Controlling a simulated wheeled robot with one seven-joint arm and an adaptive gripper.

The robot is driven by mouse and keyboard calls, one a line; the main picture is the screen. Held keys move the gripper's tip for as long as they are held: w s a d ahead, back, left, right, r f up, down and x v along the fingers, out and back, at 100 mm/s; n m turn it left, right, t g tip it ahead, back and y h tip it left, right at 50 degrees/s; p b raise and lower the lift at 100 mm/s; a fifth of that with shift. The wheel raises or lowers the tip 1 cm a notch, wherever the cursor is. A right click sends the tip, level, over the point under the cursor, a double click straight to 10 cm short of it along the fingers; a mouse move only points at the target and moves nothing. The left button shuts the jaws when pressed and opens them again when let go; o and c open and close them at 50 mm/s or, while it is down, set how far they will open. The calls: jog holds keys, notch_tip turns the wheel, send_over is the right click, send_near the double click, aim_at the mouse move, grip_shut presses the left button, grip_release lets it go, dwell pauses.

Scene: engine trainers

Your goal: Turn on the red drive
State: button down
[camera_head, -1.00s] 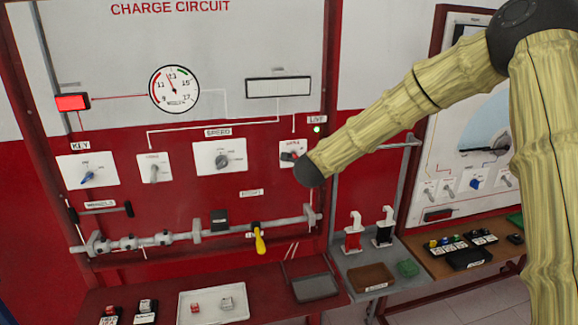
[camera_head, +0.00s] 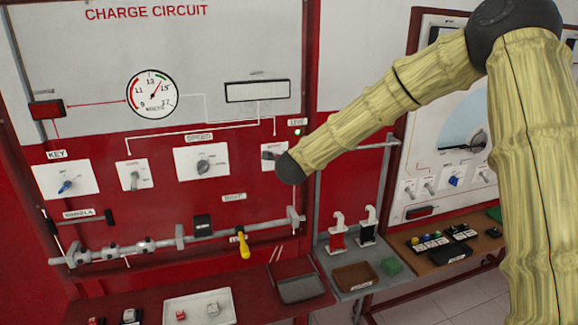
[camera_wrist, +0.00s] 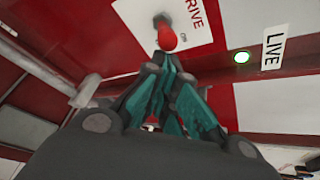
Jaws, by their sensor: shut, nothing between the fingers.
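The drive switch's red knob (camera_wrist: 167,38) shows in the wrist view, on a white plate (camera_wrist: 178,22) lettered "DRIVE", with "ON" beside it. My gripper (camera_wrist: 170,56) is shut and empty, its teal fingers pointing at the knob. The fingertips overlap the knob's lower end; I cannot tell whether they touch.
The charge circuit panel carries a gauge (camera_head: 152,94), a speed dial (camera_head: 204,166), a blue key switch (camera_head: 66,187) and a dark red lamp (camera_head: 47,109). Below is a bar with a yellow handle (camera_head: 244,246). Two clamps (camera_head: 338,236) stand on the side shelf.

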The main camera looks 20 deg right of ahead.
notch_tip(320, 180, down, 3)
jog(key=s+d+b, duration=0.1)
jog(key=d+b, duration=0.2)
jog(key=s+a+r+b, duration=0.2)
jog(key=s+r+b, duration=0.1)
jog(key=s+r, duration=0.4)
jog(key=shift+s+a, duration=0.25)
jog(key=shift+a, duration=0.15)
jog(key=shift+r, duration=0.1)
dwell(0.3)
